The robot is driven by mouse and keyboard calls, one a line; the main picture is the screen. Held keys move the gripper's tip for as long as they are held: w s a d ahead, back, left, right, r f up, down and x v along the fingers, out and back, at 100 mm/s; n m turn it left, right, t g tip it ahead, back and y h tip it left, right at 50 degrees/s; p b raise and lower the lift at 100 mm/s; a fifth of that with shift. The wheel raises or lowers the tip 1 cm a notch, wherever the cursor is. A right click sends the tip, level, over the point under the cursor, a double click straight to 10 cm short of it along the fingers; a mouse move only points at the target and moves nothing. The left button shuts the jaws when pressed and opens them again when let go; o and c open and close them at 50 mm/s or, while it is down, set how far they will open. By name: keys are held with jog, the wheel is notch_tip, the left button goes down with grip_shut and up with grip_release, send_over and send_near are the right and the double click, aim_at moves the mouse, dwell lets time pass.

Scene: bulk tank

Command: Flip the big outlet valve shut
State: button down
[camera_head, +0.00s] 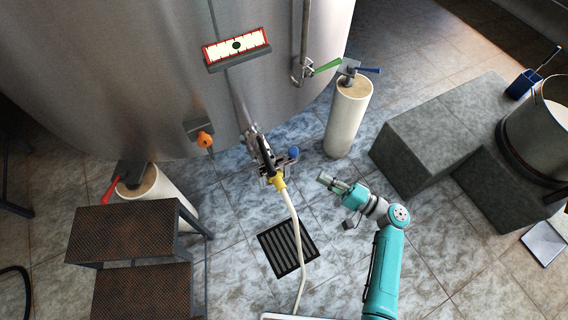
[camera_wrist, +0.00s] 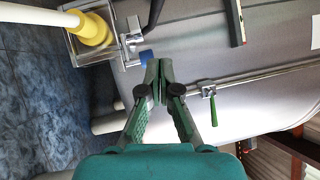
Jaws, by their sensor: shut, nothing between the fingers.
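The big outlet valve (camera_head: 262,153) sits low at the front of the steel tank, with dark and metal parts and a blue-ended piece (camera_head: 293,152) on its right. A yellow fitting (camera_head: 278,182) joins it to a pale hose. In the wrist view, the valve's metal body (camera_wrist: 132,40) is at upper left, with the blue end (camera_wrist: 147,57) just beyond my fingertips and a black bar above it. My gripper (camera_head: 326,181) is shut and empty, to the right of the valve and apart from it in the head view. It also shows in the wrist view (camera_wrist: 158,76).
A thin pipe with a green-handled small valve (camera_head: 328,66) runs down the tank to the right. A cream pedestal (camera_head: 348,115) stands behind my gripper, and grey blocks (camera_head: 425,140) stand to the right. A floor drain (camera_head: 287,248) and brown steps (camera_head: 135,235) lie nearer.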

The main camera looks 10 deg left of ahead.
jog(key=shift+a, duration=0.1)
send_near(266, 156)
jog(key=w+a, duration=0.3)
jog(key=shift+s+a+f, duration=0.1)
jog(key=shift+s+a, duration=0.1)
jog(key=shift+a, duration=0.3)
jog(key=shift+s+a, duration=0.1)
